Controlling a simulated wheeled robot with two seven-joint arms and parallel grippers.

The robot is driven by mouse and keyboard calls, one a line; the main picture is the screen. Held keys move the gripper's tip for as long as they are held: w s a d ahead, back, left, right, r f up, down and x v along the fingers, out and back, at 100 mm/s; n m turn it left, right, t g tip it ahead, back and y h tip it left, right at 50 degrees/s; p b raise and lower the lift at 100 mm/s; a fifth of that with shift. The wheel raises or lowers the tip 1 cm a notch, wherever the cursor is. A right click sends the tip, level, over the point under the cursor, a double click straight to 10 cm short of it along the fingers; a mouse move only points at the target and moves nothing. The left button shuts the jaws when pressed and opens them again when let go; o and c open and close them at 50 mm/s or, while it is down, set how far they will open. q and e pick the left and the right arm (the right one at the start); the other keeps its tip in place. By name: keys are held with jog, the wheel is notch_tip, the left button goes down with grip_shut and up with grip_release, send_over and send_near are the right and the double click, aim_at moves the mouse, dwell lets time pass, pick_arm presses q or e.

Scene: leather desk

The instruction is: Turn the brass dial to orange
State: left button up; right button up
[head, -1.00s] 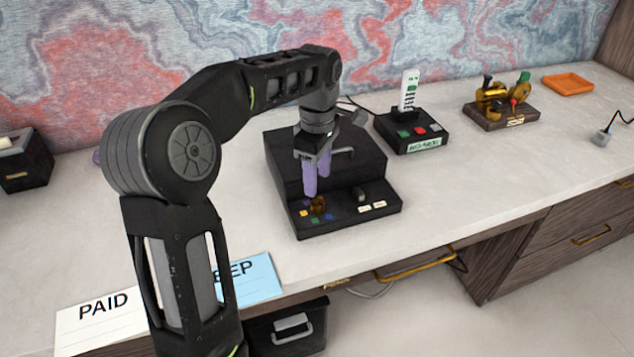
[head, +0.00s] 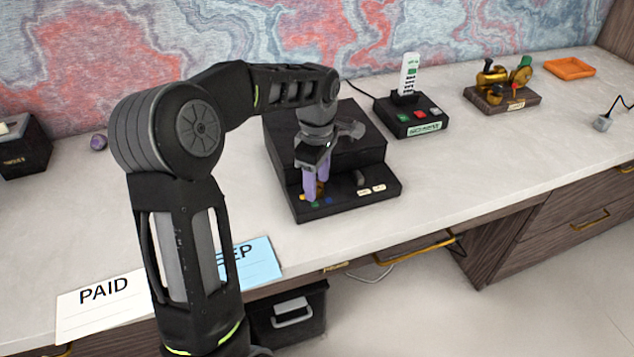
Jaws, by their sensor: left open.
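The brass dial (head: 320,188) sits on the front panel of a black stepped box (head: 352,208) in the middle of the desk. Small colour marks lie around the dial; a yellow, a green and a blue one show, and I cannot make out an orange one. My left gripper (head: 316,190) points down at the dial, its purple fingers open and around or just beside it. The fingers hide part of the dial, and I cannot tell whether they touch it. My right gripper is not in view.
A dark knob (head: 360,179) and pale labels sit right of the dial. A button box with a remote (head: 410,75), a brass device (head: 500,92) and an orange tray (head: 569,68) stand further right. PAID (head: 100,305) and blue (head: 257,262) cards lie at the front left.

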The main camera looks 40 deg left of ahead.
pick_arm(q)
jog(key=shift+f, duration=0.4)
jog(key=shift+c, duration=0.4)
grip_shut()
